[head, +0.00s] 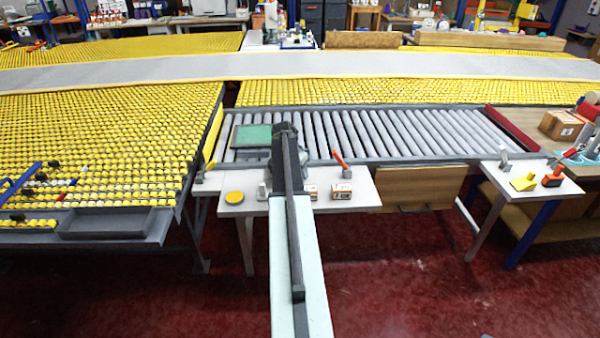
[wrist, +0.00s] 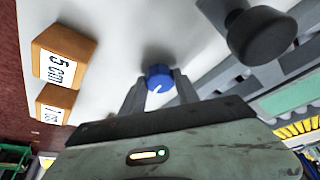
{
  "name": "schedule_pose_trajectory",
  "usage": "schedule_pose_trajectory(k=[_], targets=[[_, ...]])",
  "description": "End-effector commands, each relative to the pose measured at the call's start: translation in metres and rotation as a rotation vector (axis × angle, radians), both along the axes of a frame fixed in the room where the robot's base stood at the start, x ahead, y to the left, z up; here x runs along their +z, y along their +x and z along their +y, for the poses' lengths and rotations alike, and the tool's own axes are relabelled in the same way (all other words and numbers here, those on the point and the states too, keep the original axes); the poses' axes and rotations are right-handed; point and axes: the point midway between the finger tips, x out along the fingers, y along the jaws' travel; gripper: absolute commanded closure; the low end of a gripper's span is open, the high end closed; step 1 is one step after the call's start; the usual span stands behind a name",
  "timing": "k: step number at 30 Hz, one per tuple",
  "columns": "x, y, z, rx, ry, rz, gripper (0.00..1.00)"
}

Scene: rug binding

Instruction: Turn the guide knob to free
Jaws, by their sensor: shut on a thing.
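The blue guide knob (wrist: 159,73) stands on a white surface in the middle of the wrist view. A short white pointer line on it slants toward the lower left of that picture. My gripper (wrist: 159,86) has one finger on each side of the knob and is shut on it. No setting marks can be read around the knob. In the head view my own arm hides the knob and the fingers, over the small white table (head: 215,186).
A black round knob (wrist: 262,36) stands to the right of the blue one.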

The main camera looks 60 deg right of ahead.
Motion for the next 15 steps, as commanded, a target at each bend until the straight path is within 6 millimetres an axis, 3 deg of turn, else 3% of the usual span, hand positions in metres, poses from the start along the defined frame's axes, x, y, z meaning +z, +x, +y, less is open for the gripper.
schedule_pose_trajectory(k=[15], targets=[[-0.0001, 0.0001, -0.0005, -0.109, 0.001, -0.001, 1.0]])
